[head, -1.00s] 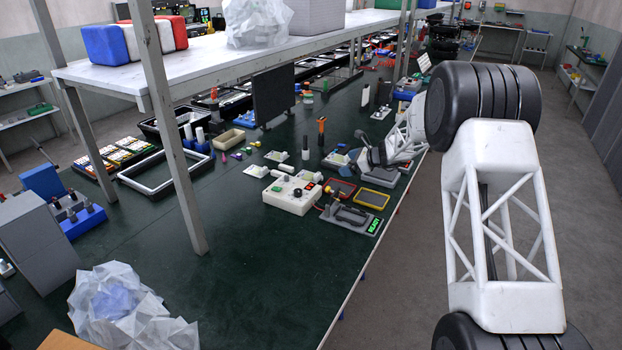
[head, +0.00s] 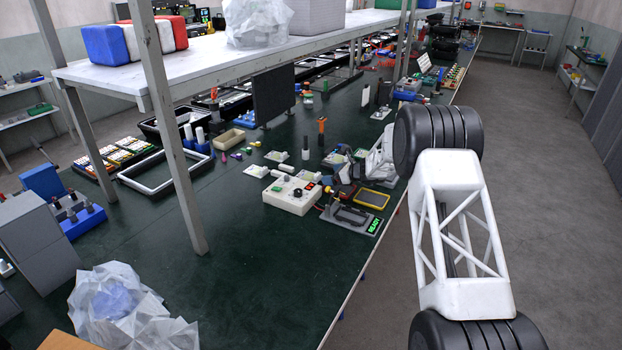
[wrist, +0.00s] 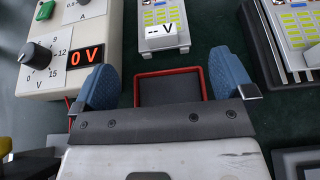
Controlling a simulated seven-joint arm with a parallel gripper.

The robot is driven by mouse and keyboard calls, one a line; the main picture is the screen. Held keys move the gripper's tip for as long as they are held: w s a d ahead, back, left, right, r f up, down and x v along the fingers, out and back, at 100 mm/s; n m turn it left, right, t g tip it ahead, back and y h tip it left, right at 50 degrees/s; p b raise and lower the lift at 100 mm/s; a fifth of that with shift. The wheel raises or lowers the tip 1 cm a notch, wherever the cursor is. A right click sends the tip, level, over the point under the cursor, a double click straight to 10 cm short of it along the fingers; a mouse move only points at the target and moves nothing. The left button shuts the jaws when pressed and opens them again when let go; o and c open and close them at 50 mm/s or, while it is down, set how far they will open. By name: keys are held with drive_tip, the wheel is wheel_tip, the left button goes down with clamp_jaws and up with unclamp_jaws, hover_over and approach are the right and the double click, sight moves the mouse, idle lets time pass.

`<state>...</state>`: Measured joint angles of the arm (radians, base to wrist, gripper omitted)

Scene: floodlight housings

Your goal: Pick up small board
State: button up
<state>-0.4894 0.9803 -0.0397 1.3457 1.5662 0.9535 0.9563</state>
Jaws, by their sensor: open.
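My gripper (wrist: 161,66) is open, its two blue fingers spread apart in the wrist view. A dark, flat piece with a red rim (wrist: 137,101) lies between and below the fingers, partly hidden by my gripper's grey bar. I cannot tell whether it holds a small board; its inside looks plain dark, and nothing is gripped. In the head view my gripper (head: 346,178) is low over the bench, right of the white power supply box (head: 292,194). Small pale plates with parts on them (head: 277,156) lie behind that box; I cannot tell which is the small board.
The power supply (wrist: 60,75) reads 0 V at left in the wrist view. In the head view, a yellow-rimmed tray (head: 388,200) and a grey fixture reading READY (head: 350,219) sit nearby.

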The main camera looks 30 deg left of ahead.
sight(319, 176)
drive_tip(key=shift+a, duration=0.15)
drive_tip(key=shift+x, duration=1.15)
drive_tip(key=shift+f, duration=0.1)
drive_tip(key=shift+x, duration=2.5)
drive_tip(key=shift+w, duration=0.1)
drive_tip(key=shift+f, duration=0.1)
drive_tip(key=c, duration=0.8)
